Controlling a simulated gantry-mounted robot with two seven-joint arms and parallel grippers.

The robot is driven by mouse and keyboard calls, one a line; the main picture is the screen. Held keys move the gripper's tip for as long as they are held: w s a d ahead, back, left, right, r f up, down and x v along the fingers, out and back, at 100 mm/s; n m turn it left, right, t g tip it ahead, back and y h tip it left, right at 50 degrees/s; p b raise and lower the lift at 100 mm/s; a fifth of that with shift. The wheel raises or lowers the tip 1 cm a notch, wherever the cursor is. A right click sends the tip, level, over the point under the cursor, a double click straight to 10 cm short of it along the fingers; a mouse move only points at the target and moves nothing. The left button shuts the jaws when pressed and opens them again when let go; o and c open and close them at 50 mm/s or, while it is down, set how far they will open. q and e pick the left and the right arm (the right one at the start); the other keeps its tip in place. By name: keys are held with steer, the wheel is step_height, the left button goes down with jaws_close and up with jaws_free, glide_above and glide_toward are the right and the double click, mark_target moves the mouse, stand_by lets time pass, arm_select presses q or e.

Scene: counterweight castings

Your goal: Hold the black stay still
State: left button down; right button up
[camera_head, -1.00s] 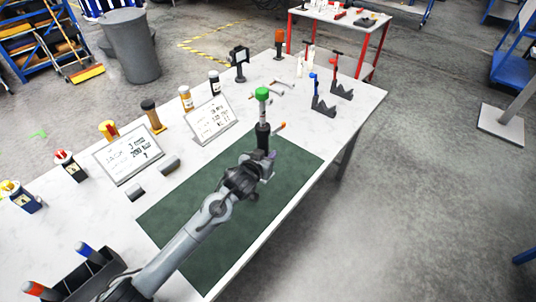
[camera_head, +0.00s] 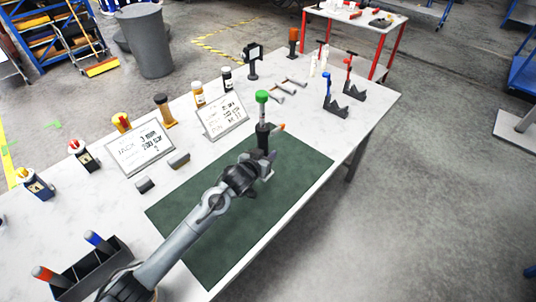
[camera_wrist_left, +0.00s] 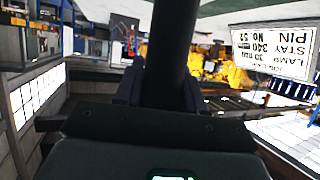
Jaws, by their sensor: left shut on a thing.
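The black stay (camera_head: 263,133) stands about upright over the green mat (camera_head: 215,245), with a paler section above its black body and a green cap (camera_head: 262,97) on top. My left gripper (camera_head: 264,159) is shut around its lower black part. In the left wrist view, the stay shows as a dark vertical post (camera_wrist_left: 174,45) between my left gripper's fingers (camera_wrist_left: 160,92). Its lower end is hidden by the gripper. A small orange-tipped part (camera_head: 279,127) sticks out beside the stay. My right gripper is not in view.
Two sign plates, one on the left (camera_head: 140,147) and one nearer the middle (camera_head: 223,116), stand behind the mat with several bottles and pots. A dark bin (camera_head: 118,250) holds coloured handles at front left. Black brackets (camera_head: 335,108) stand at the far right. Most of the mat is clear.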

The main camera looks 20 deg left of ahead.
arm_select(q)
steer(key=w+a+f+b, duration=0.1)
steer(key=a+f, duration=0.3)
steer(key=a, duration=0.2)
steer(key=shift+w+f+b, duration=0.15)
steer(key=shift+f+b, duration=0.05)
steer(key=shift+b, duration=0.1)
stand_by(0.8)
steer(key=shift+f, duration=0.2)
stand_by(0.3)
steer(key=shift+f+b, duration=0.3)
steer(key=shift+f, duration=0.3)
steer(key=shift+f, duration=0.2)
stand_by(0.4)
stand_by(1.2)
steer(key=shift+f, duration=0.15)
stand_by(0.4)
